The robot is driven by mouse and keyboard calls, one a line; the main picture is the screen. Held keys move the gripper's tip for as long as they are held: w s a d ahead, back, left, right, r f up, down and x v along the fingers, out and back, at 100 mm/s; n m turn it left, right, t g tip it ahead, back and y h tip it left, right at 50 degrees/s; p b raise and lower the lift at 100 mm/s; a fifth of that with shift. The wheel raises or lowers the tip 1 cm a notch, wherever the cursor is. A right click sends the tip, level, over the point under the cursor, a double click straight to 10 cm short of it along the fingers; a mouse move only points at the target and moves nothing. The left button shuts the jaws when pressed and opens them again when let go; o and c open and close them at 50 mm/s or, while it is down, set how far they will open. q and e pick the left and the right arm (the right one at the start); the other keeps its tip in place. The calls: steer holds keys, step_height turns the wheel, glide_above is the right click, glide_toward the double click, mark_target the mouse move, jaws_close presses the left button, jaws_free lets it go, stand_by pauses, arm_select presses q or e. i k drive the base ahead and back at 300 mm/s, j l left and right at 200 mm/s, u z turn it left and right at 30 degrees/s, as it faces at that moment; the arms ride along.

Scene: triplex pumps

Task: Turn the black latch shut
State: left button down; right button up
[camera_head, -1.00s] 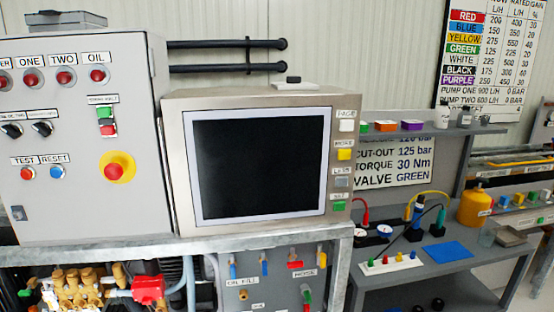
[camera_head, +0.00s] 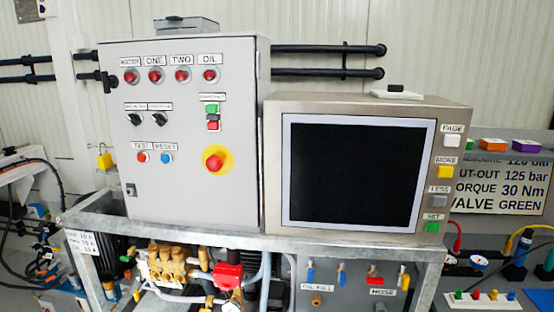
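A grey control cabinet (camera_head: 228,120) stands on a metal frame in the left half of the view. A small black latch-like part (camera_head: 110,82) sticks out at its upper left edge. A small dark fitting (camera_head: 131,190) is low on the left of its door. I cannot tell for certain which of these is the task's latch, or how far it is turned. The door looks closed against the cabinet. Neither of my grippers is in view.
A yellow padlock-like piece (camera_head: 105,160) is left of the cabinet. A screen unit (camera_head: 455,108) stands to its right. The metal frame (camera_head: 340,243) runs in front, with brass pump fittings (camera_head: 165,265) below. A shelf with coloured blocks is at far right.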

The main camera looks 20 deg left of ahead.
mark_target(105, 77)
steer(key=j+u, duration=0.15)
steer(key=u, duration=0.3)
steer(key=j+u, duration=0.15)
steer(key=u, duration=0.3)
steer(key=i+j+u, duration=0.1)
steer(key=u, duration=0.35)
steer(key=i+j+z, duration=0.1)
steer(key=z, duration=0.6)
steer(key=k+j, duration=0.05)
